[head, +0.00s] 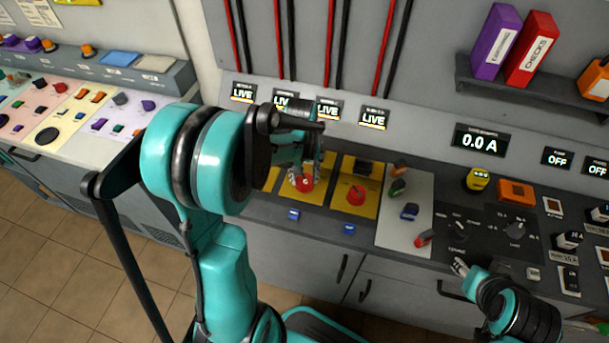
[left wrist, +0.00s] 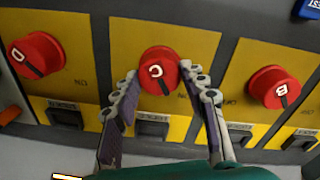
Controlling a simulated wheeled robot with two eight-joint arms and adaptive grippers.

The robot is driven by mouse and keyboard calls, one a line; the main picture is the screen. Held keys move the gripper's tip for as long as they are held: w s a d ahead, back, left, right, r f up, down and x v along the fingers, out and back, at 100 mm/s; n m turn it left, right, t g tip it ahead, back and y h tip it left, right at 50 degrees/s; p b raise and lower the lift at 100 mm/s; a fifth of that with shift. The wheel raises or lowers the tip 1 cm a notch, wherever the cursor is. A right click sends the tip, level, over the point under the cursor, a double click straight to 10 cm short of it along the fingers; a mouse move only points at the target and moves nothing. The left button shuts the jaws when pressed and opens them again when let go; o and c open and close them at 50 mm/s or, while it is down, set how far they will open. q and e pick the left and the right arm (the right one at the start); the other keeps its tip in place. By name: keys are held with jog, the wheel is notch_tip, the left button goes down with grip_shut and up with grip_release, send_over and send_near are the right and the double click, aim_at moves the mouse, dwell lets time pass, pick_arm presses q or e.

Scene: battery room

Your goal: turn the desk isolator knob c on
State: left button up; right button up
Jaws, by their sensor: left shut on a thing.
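Knob C (left wrist: 157,70) is a red round knob with a white C and a black pointer mark, on a yellow plate. It also shows in the head view (head: 306,184), partly covered by my gripper. My left gripper (left wrist: 159,72) has one finger on each side of the knob and is shut on it; it also shows in the head view (head: 303,178). In the left wrist view, red knob D (left wrist: 37,54) is on the left and red knob B (left wrist: 274,87) on the right. My right gripper (head: 460,265) is near the desk's front edge; its jaw state is unclear.
Several LIVE displays (head: 373,118) stand above the knobs. Blue buttons (head: 293,214) sit on the front edge below. A grey panel with small levers (head: 397,187) and a black panel with dials (head: 516,228) lie to the right. My left arm hides part of the desk.

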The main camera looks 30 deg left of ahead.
aim_at(303, 179)
pick_arm(q)
jog(key=shift+n, duration=1.2)
jog(key=o, duration=1.2)
jog(key=shift+c, duration=0.2)
notch_tip(303, 179, up, 12)
jog(key=shift+s+a, duration=0.15)
